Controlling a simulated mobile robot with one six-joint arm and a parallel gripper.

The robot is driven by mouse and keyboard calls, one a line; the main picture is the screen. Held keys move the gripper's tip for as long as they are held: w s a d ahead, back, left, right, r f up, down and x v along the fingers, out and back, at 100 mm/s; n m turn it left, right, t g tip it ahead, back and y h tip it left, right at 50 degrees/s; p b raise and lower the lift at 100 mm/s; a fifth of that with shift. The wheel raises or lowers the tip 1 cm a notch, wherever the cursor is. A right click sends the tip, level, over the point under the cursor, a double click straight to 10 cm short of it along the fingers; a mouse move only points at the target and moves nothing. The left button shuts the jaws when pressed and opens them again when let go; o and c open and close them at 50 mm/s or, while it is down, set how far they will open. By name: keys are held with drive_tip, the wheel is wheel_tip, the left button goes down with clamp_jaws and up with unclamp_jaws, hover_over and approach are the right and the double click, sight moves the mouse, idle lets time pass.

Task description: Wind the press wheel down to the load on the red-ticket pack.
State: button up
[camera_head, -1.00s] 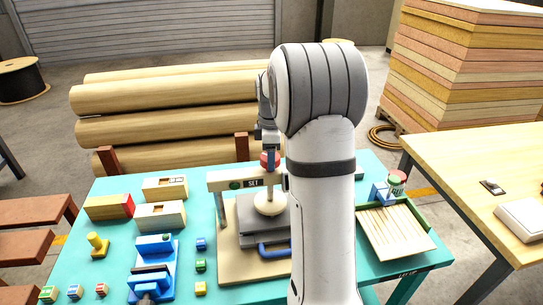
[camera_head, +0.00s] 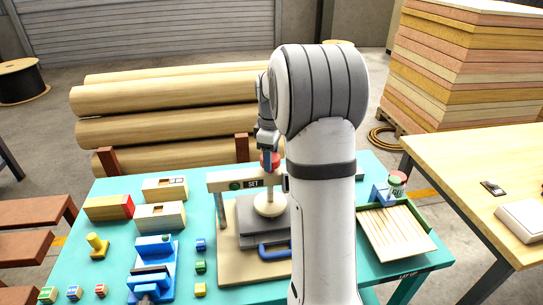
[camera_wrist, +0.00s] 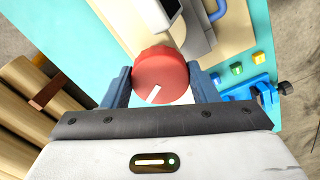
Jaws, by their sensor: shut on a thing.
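The press wheel (camera_head: 276,160) is a red knob on top of the press at the table's middle. In the wrist view the wheel (camera_wrist: 158,72) has a white mark pointing down and slightly left. My gripper (camera_wrist: 162,82) is shut on the wheel, a blue finger on each side. In the head view my gripper (camera_head: 269,150) comes down on it from above. The press beam (camera_head: 222,184) carries a green lamp (camera_head: 236,185) and a label reading SET. A cream round foot (camera_head: 269,205) rests on or just above a grey plate (camera_head: 250,220). I cannot make out a red ticket there.
My arm hides the press's right side. Wooden boxes (camera_head: 160,216), one red-ended (camera_head: 108,207), a blue clamp-like tool (camera_head: 152,270) and small coloured blocks (camera_head: 201,265) stand left. A slatted tray (camera_head: 395,232) is at right. Logs (camera_head: 170,128) lie behind the table.

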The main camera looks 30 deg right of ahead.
drive_tip(key=o, duration=1)
drive_tip(key=shift+c, duration=0.2)
wheel_tip(320, 180, up, 8)
drive_tip(key=shift+f+b, duration=0.25)
drive_tip(key=shift+b, duration=0.15)
drive_tip(key=shift+r, duration=0.2)
